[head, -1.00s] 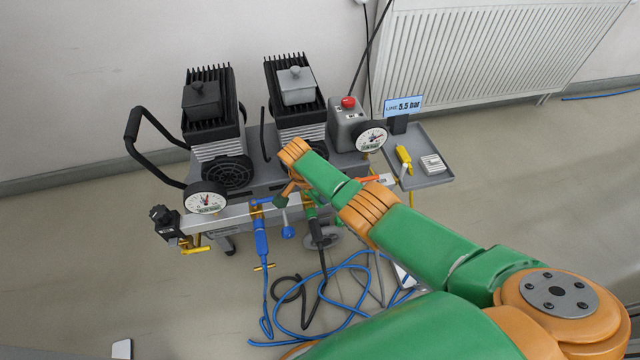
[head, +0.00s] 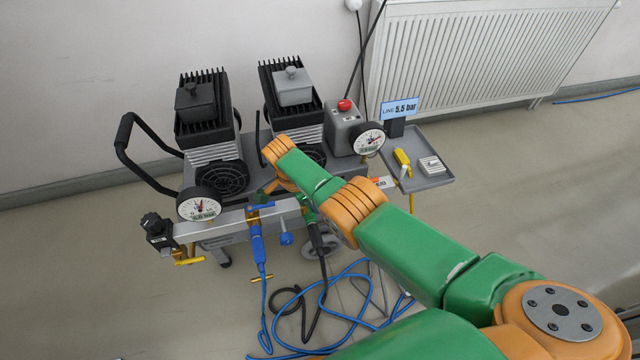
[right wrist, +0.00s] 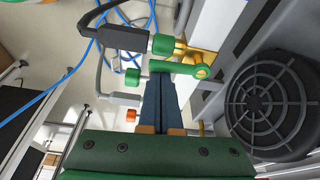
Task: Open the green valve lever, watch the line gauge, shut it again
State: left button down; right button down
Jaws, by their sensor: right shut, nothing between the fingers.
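The green valve lever (right wrist: 175,66) shows in the right wrist view, joined to a brass valve body (right wrist: 200,72). My right gripper (right wrist: 161,80) is shut and empty, its dark fingertips right beside the lever; I cannot tell whether they touch. In the head view my right arm reaches over the silver manifold, and my wrist hides much of the green valve (head: 308,208). The line display (head: 401,107) reads 5.5 bar. A round gauge (head: 199,205) sits at the manifold's left end; its small digits are hard to read. My left gripper is out of view.
A blue lever (head: 261,207) and blue coupling (head: 258,240) are left of the green valve. A gauge (head: 369,139) and red button (head: 345,105) are behind my arm. Blue hose (head: 330,283) loops on the floor. A side tray (head: 434,180) stands right.

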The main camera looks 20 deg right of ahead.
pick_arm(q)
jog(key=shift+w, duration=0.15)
pick_arm(e)
jog(key=shift+a, duration=0.1)
dwell(0.4)
